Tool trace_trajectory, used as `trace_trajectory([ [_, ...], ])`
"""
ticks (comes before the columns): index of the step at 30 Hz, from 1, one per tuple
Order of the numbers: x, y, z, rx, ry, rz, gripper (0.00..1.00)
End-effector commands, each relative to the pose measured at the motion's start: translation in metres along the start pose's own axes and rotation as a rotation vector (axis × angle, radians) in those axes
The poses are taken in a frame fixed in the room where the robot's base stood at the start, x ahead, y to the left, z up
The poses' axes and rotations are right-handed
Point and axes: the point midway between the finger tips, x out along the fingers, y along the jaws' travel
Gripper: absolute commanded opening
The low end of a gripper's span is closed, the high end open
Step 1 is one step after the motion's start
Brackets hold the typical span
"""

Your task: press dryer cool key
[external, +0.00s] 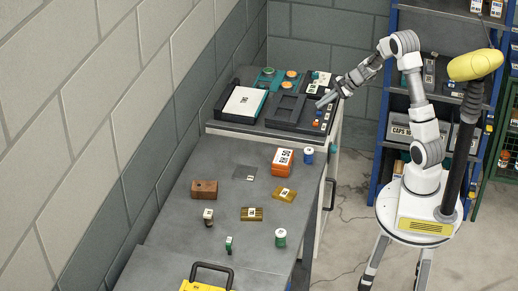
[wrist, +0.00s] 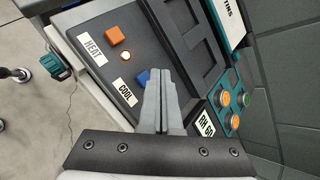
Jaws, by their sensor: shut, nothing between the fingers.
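The dryer (external: 284,112) is a dark unit with recessed bays at the far end of the bench; its control panel (wrist: 84,22) fills the upper left of the wrist view. The cool key (wrist: 142,77) is blue and sits beside a white COOL label (wrist: 125,92). An orange key (wrist: 115,36) sits by the HEAT label (wrist: 92,48), with a small round pale lamp (wrist: 125,56) between the keys. My gripper (wrist: 160,72) is shut and empty, its fingertips over the right side of the blue key, partly hiding it. I cannot tell whether they touch it.
Round green and orange buttons (wrist: 225,98) stand right of the dryer in the wrist view. A teal-edged white-topped box (external: 243,103) lies left of it in the external view. Orange boxes (external: 282,162) and several small items stand on the nearer bench (external: 215,172).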

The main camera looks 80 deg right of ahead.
Motion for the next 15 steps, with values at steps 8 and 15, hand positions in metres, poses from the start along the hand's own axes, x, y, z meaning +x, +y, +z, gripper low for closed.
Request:
trace_trajectory([
  [8,-0.001,-0.001,0.000,0.000,0.000,0.000,0.00],
  [15,-0.014,-0.010,0.010,-0.002,0.000,0.000,0.00],
])
